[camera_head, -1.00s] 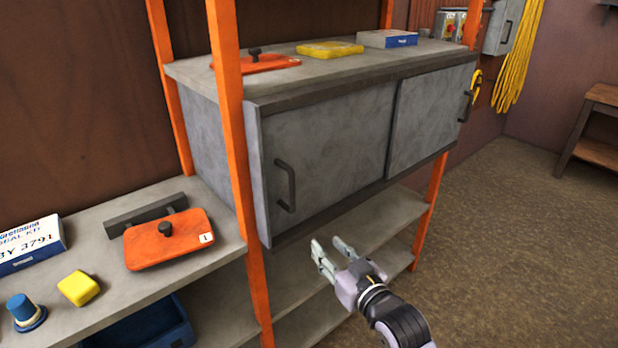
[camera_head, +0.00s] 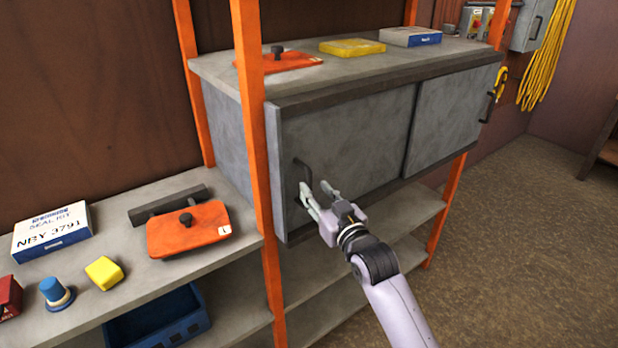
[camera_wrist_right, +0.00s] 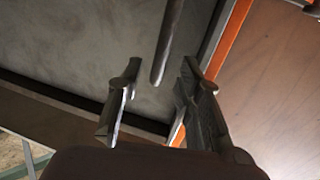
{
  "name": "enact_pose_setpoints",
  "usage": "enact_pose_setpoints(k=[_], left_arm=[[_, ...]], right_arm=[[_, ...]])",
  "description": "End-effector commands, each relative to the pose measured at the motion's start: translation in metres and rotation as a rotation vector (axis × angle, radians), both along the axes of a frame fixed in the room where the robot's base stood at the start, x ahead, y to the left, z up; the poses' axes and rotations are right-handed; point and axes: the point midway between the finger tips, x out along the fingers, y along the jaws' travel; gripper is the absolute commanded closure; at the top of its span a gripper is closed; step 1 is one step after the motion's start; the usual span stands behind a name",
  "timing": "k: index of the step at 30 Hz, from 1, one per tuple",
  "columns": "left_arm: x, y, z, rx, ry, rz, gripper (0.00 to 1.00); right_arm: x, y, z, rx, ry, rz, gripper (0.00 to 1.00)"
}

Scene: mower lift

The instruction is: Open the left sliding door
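The left sliding door (camera_head: 350,135) is a grey panel on the left half of the cabinet, and it is closed. Its dark bar handle (camera_head: 300,172) stands upright near the door's left edge. My right gripper (camera_head: 316,190) is at the lower part of this handle with its fingers apart. In the right wrist view the handle (camera_wrist_right: 167,45) comes down between the two open fingers (camera_wrist_right: 155,85), with a gap on both sides. The right sliding door (camera_head: 450,108) is also closed, with its own dark handle (camera_head: 492,95). My left gripper is out of view.
An orange post (camera_head: 250,90) stands just left of the door. The lower left shelf (camera_head: 110,225) holds an orange lid (camera_head: 185,232), a white box (camera_head: 52,232) and a yellow block (camera_head: 104,272). Open floor (camera_head: 520,240) lies to the right.

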Motion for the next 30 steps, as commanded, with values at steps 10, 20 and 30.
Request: enact_pose_setpoints(k=[10, 20, 30], left_arm=[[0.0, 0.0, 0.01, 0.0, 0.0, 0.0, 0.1], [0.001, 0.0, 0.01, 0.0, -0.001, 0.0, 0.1], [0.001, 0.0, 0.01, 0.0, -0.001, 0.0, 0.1]], right_arm=[[0.039, 0.018, 0.001, 0.001, 0.0, 0.0, 0.67], [0.044, 0.02, 0.0, 0.001, 0.0, 0.0, 0.67], [0.044, 0.02, 0.0, 0.001, 0.0, 0.0, 0.84]])
